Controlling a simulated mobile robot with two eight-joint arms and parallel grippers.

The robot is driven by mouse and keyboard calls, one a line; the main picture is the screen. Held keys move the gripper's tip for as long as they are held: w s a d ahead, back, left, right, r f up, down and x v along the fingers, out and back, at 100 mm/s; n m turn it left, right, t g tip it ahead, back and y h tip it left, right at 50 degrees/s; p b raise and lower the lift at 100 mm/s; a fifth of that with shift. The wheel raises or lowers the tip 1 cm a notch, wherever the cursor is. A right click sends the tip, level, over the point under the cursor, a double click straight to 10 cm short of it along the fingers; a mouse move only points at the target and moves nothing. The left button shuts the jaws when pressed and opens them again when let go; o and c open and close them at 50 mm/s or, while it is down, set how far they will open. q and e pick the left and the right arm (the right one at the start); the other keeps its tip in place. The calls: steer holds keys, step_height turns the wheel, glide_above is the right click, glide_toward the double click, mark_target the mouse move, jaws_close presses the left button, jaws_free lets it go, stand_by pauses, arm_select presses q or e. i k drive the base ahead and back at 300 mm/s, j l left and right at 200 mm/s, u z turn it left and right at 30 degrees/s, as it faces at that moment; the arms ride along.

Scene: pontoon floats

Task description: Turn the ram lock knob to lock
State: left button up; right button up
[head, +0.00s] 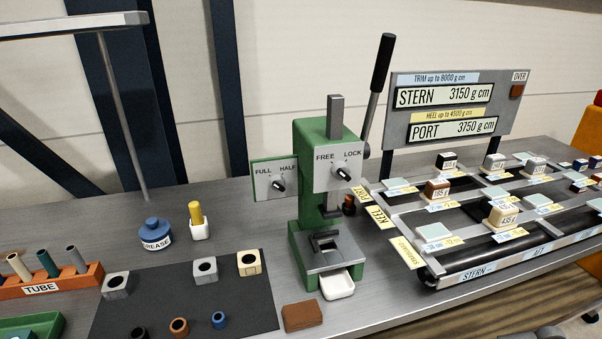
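The ram lock knob (343,174) is a small dark knob on a pale plate (338,168) marked FREE on the left and LOCK on the right. The plate is on the front of a green press (310,150) at the middle of the bench. The knob is too small to tell for certain which word it points at. A second knob (279,185), on a plate marked FULL and HALF, is to its left. A black-handled lever (383,62) rises at the press's right side. Neither of my grippers is in view.
A sign board (460,108) reads STERN 3150 and PORT 3750. A pontoon frame (480,265) with several weights fills the right. A dark mat (240,305) with small blocks and rings, a blue grease pot (155,234) and a tube rack (60,284) are at left. A brown block (302,316) lies before the press.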

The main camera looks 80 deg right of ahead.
mark_target(340, 171)
steer(key=i+j+z, duration=0.3)
steer(key=z, duration=0.15)
steer(key=i+z, duration=0.1)
steer(key=z, duration=1.7)
